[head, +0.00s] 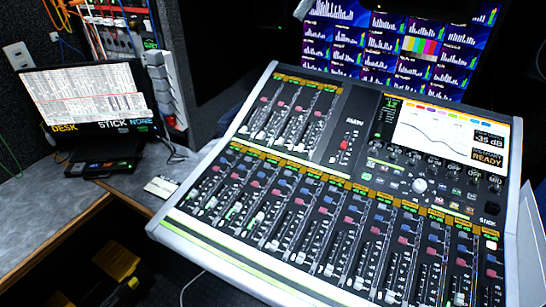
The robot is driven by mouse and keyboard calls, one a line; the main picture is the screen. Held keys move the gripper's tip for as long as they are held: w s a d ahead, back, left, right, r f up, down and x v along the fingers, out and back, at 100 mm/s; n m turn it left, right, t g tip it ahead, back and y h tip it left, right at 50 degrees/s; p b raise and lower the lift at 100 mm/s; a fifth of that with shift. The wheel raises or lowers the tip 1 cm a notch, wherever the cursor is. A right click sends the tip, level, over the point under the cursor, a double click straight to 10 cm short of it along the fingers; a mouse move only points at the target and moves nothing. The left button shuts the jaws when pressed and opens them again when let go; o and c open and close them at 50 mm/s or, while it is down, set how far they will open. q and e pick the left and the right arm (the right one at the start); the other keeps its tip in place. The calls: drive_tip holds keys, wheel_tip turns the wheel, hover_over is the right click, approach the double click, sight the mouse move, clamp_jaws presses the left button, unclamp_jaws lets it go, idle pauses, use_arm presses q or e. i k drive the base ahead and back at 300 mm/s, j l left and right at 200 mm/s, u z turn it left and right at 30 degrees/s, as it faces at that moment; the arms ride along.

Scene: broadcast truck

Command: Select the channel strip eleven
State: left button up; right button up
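A large grey mixing console (190,229) fills the middle and right, tilted toward the lower right. Its long lower bank of channel strips (330,230) runs from the left edge down to the lower right, with red and blue buttons and faders. The strip numbers are too small to read, so I cannot tell which one is eleven. The far-right strip carries a white button (491,244). The console's screen (447,135) shows a curve, "-35 dB" and "READY". Neither of my grippers is in view.
A monitor (90,97) on the left desk reads "DESK STICK NONE". A small white card (161,187) lies beside the console. A wall of meter displays (400,45) stands behind. A white panel or sheet (530,245) is at the right edge. A yellow-and-black case (118,262) sits below the desk.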

sight(464, 235)
drive_tip(key=z, duration=1.65)
